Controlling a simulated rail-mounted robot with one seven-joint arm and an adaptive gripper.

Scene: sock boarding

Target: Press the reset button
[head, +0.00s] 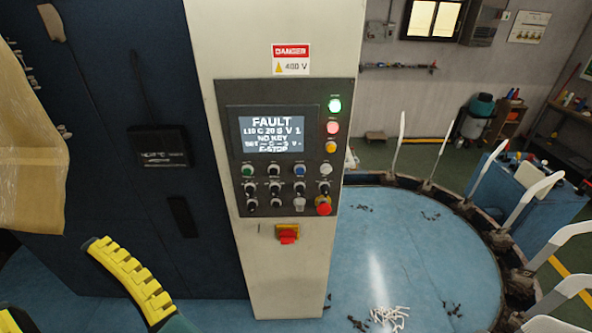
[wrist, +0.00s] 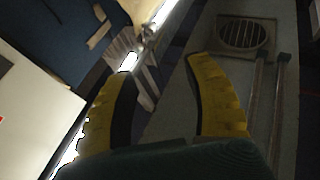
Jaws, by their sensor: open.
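The control panel (head: 236,100) is on a cream column in the middle of the head view. A red mushroom button (head: 323,205) ends the lower row. The button labels are too small to read, so I cannot tell which is reset. My gripper (head: 55,285) has yellow fingers at lower left, apart from the panel. In the wrist view my gripper (wrist: 160,66) is open and empty.
The screen reads FAULT and E-STOP. A red-and-yellow switch (head: 288,233) sits below. A round blue table (head: 400,240) with white arms is at right. Brown paper (head: 35,150) hangs at left.

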